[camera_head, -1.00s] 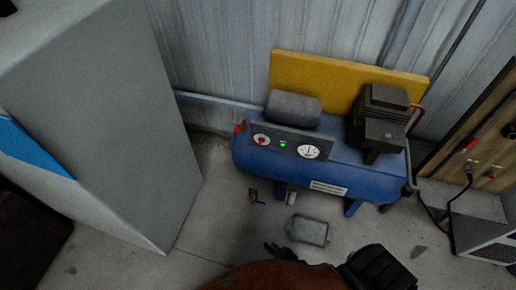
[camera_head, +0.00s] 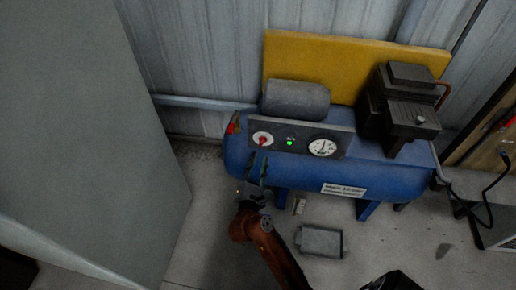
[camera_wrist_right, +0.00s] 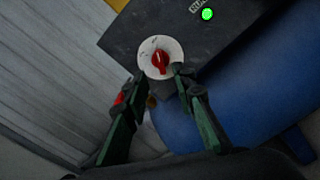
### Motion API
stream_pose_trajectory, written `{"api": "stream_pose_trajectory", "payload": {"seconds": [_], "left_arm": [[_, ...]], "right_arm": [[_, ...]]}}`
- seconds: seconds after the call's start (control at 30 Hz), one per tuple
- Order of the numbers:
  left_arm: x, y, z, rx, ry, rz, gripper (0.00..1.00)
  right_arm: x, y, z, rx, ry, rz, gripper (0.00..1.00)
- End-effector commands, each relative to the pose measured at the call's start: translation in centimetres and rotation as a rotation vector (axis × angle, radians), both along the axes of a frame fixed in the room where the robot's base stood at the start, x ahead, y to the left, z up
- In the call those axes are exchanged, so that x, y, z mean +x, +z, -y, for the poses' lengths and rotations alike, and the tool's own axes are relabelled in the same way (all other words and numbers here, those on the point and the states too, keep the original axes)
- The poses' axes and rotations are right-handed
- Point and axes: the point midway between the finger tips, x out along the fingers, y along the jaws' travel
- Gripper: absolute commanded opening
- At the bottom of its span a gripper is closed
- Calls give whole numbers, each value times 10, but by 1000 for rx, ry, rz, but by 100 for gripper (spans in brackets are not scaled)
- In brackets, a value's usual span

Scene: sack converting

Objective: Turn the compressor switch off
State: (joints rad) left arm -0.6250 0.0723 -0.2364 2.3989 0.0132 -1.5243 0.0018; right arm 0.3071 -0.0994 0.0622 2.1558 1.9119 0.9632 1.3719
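The compressor (camera_head: 300,180) is a blue tank with a dark control panel on its front. Its switch (camera_head: 262,139) is a red knob on a white round dial at the panel's left; it also shows in the right wrist view (camera_wrist_right: 160,62). A green light (camera_head: 290,142) glows beside it. My right gripper (camera_head: 258,168) is just below the switch in the head view. In the right wrist view its two fingers (camera_wrist_right: 158,85) are spread apart with nothing between them, tips near the dial's lower edge. Whether they touch the panel I cannot tell. My left gripper is out of view.
A large grey cabinet (camera_head: 90,130) stands at the left. A yellow board (camera_head: 340,60) and corrugated wall are behind the compressor. A small grey box (camera_head: 320,241) lies on the floor in front. A wooden panel with a cable (camera_head: 480,150) is at the right.

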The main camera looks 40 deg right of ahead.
Motion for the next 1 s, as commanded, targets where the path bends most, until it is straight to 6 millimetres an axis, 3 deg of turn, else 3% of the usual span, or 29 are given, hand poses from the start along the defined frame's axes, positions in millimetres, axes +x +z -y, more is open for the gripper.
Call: {"api": "stream_pose_trajectory", "payload": {"seconds": [0.1, 0.43, 0.8, 1.0], "left_arm": [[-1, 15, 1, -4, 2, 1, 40], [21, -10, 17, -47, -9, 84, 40], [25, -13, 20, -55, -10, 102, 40], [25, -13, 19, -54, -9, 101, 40]], "right_arm": [[13, 0, 15, -6, -1, 0, 25], [41, -1, 48, -8, 0, -4, 25], [44, 0, 52, -7, 1, -4, 25], [44, 0, 52, -7, 1, -4, 11]]}}
